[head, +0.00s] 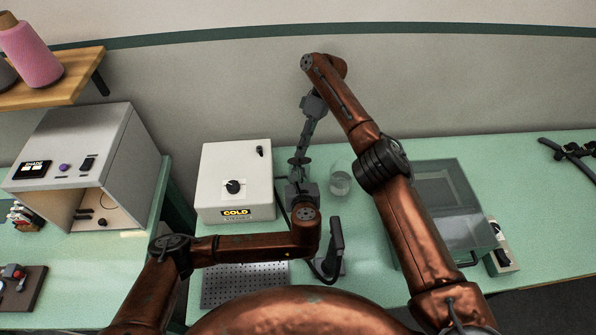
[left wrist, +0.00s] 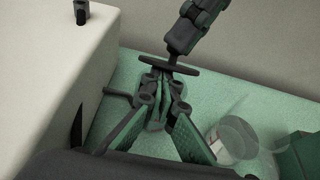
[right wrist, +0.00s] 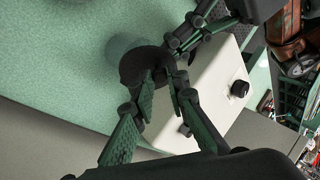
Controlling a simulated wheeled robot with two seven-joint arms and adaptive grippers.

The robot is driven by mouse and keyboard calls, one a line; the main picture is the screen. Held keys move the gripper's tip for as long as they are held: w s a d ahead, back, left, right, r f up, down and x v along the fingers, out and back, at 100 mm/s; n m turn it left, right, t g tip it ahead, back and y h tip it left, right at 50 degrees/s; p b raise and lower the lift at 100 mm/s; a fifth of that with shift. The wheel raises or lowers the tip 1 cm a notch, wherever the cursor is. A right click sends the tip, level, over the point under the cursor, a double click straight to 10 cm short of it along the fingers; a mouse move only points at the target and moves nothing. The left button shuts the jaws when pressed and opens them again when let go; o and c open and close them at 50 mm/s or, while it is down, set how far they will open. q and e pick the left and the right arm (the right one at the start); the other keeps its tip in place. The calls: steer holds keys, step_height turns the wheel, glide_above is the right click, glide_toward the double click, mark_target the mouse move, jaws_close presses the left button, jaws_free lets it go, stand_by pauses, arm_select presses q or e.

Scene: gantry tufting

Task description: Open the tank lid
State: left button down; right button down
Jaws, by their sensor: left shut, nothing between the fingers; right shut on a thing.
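My right gripper (head: 300,151) reaches down from above, behind the workbench's middle, and is shut on a dark round disc (left wrist: 170,65). The disc also shows between its fingers in the right wrist view (right wrist: 143,66); it may be the tank lid, but I cannot tell. My left gripper (left wrist: 163,88) is shut and empty, its fingertips close to the disc's near side. I cannot tell whether they touch it. The arms hide much of this spot in the head view. A clear glass jar (head: 340,183) stands just right of the grippers.
A grey translucent bin (head: 457,208) is at the right, partly behind my right arm. A perforated plate (head: 222,291) and a dark upright handle (head: 336,240) lie nearer.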

arm_select(q)
steer(key=shift+w+r, duration=0.4)
steer(key=shift+r, duration=0.25)
steer(key=shift+w+r, duration=0.1)
arm_select(e)
steer(key=c, duration=1.8)
jaws_free()
steer(key=shift+f, duration=0.1)
steer(key=shift+c, duration=0.2)
